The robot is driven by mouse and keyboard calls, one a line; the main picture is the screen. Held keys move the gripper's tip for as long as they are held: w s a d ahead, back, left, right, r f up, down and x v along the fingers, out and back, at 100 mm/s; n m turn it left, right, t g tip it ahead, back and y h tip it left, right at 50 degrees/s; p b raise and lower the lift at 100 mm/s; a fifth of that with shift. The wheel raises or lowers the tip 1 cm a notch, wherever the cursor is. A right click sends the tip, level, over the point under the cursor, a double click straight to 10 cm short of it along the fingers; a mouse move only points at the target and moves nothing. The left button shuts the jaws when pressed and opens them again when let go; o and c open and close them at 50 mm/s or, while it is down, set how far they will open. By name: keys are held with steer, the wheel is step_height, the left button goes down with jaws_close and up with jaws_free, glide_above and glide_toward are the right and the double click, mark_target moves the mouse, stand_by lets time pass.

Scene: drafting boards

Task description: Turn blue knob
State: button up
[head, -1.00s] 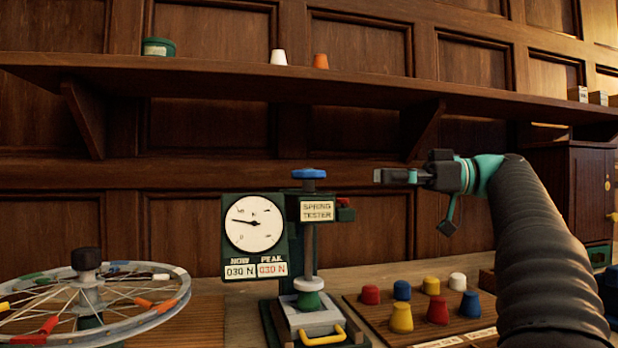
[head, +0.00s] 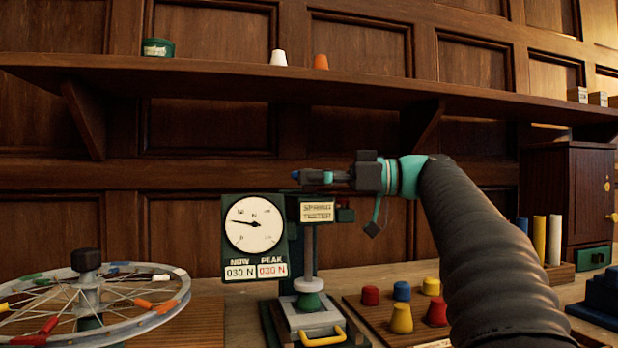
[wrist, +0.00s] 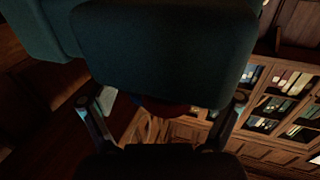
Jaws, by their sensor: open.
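The spring tester (head: 311,240) stands on the bench with a round dial and a sign. Only a small bit of the blue knob (head: 296,174) on its top shows at the left of my gripper (head: 312,177); the rest is hidden by the fingers. My gripper is level, pointing left, at the knob's height. I cannot tell whether it touches the knob. In the wrist view my gripper (wrist: 163,118) has its two fingers spread apart, and a large dark teal body (wrist: 165,50) fills the top. No blue knob can be made out there.
The dial (head: 254,224) reads 030 N for both now and peak. A spoked wheel (head: 180,294) lies left, and a board with coloured pegs (head: 372,321) is at right. A wooden shelf (head: 220,78) runs above my arm.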

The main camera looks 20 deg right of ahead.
steer(key=c, duration=1)
steer(key=shift+a, duration=0.1)
steer(key=shift+c, duration=0.7)
steer(key=shift+f+m+t+b, duration=0.15)
steer(key=shift+m+t+b, duration=0.2)
steer(key=shift+b, duration=0.4)
